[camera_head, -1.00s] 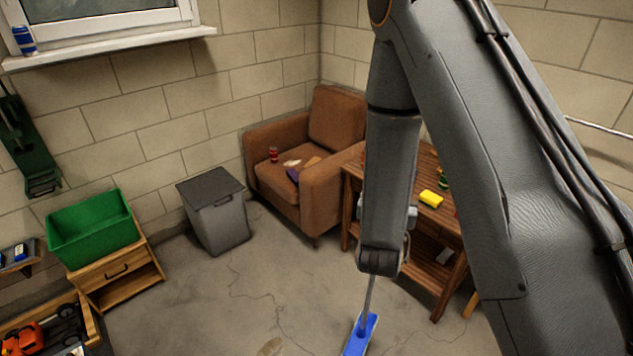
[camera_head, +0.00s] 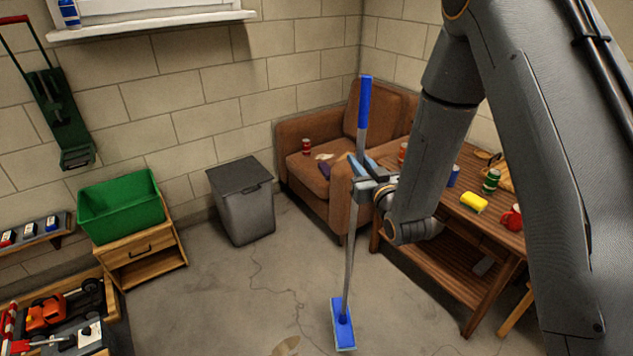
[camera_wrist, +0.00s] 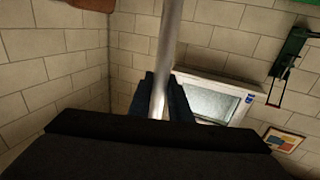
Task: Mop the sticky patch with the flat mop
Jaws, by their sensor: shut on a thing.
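The flat mop (camera_head: 343,325) has a blue flat head, a grey pole and a blue upper grip. It stands nearly upright, its head at or just above the floor; I cannot tell whether it touches. My gripper (camera_head: 362,184) is shut on the mop's pole, below the blue grip. In the wrist view the grey pole (camera_wrist: 167,60) runs up between the fingers (camera_wrist: 163,97). A brownish sticky patch (camera_head: 286,346) lies on the concrete floor at the bottom edge of the head view, left of the mop head and apart from it.
A wooden table (camera_head: 455,240) with cans and a yellow sponge (camera_head: 474,202) stands right of the mop. A brown armchair (camera_head: 340,215) is behind it. A grey bin (camera_head: 243,210) and a green crate (camera_head: 120,225) on a wooden cabinet (camera_head: 140,270) stand left.

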